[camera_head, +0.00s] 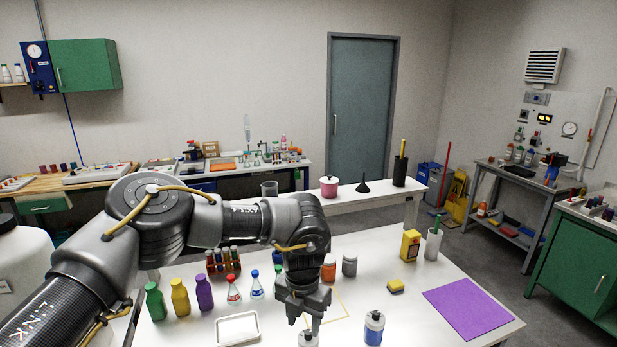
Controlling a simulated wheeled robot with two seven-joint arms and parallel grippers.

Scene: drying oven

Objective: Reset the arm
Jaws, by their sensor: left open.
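My left arm comes in from the left, reaches across the white table (420,262) and bends down at its wrist. My left gripper (304,318) points downward, with its jaws open, over the front middle of the table. My right gripper is not in view.
Green (155,302), yellow (180,298) and purple (204,293) bottles stand left of the gripper, near a white tray (237,328). A blue-labelled bottle (374,328) stands right of it. A purple mat (468,309) and yellow sponge (396,286) lie further right.

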